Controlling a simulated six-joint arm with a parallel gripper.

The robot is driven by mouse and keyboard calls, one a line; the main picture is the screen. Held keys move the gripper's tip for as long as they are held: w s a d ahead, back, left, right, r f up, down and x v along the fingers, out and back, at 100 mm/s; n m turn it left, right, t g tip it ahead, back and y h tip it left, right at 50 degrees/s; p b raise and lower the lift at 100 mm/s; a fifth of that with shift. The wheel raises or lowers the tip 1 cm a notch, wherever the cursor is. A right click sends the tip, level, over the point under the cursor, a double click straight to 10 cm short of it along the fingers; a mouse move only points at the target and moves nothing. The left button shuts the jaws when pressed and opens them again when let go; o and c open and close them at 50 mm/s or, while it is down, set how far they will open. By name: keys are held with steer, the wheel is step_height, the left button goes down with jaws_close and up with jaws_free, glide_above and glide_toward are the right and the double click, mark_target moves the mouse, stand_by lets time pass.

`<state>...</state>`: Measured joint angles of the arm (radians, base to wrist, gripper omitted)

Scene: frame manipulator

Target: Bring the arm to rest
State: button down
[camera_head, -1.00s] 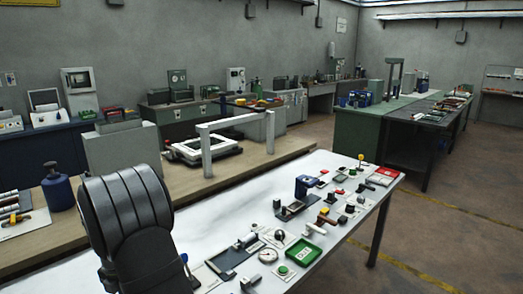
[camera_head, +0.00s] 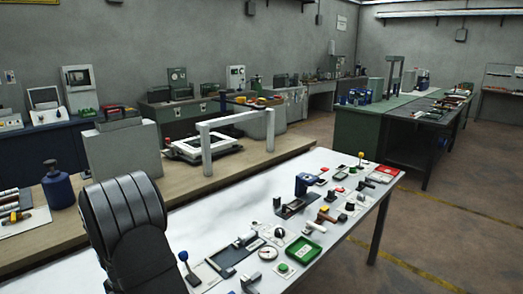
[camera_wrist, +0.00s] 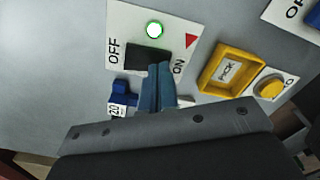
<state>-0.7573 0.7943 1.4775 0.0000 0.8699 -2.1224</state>
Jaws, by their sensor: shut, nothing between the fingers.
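My gripper (camera_wrist: 160,72) shows in the wrist view with its two blue-grey fingers together and nothing between them. The fingertips overlap the lower edge of a black switch (camera_wrist: 146,57) on a white plate (camera_wrist: 123,24) marked OFF and ON, with a lit white-green lamp (camera_wrist: 154,29). I cannot tell whether they touch it. In the head view my dark arm fills the lower left and my gripper is hidden.
A yellow tray (camera_wrist: 204,78), a yellow button (camera_wrist: 271,88) and a blue part (camera_wrist: 123,92) lie near the fingers. In the head view, several controls, a green tray (camera_head: 293,253) and a blue-knobbed lever (camera_head: 184,257) stand on the white table (camera_head: 190,228).

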step_height(320, 180, up, 6)
steer(key=shift+r, duration=0.1)
step_height(320, 180, down, 6)
steer(key=shift+f, duration=0.1)
steer(key=d+r+m+y, duration=0.1)
steer(key=d+r+m, duration=0.1)
steer(key=r, duration=0.9)
steer(key=w+d+r+m+y, duration=0.1)
steer(key=d+r+m, duration=0.1)
steer(key=r, duration=0.9)
steer(key=shift+w+d+r, duration=0.2)
steer(key=shift+w+d, duration=0.1)
steer(key=shift+d, duration=0.35)
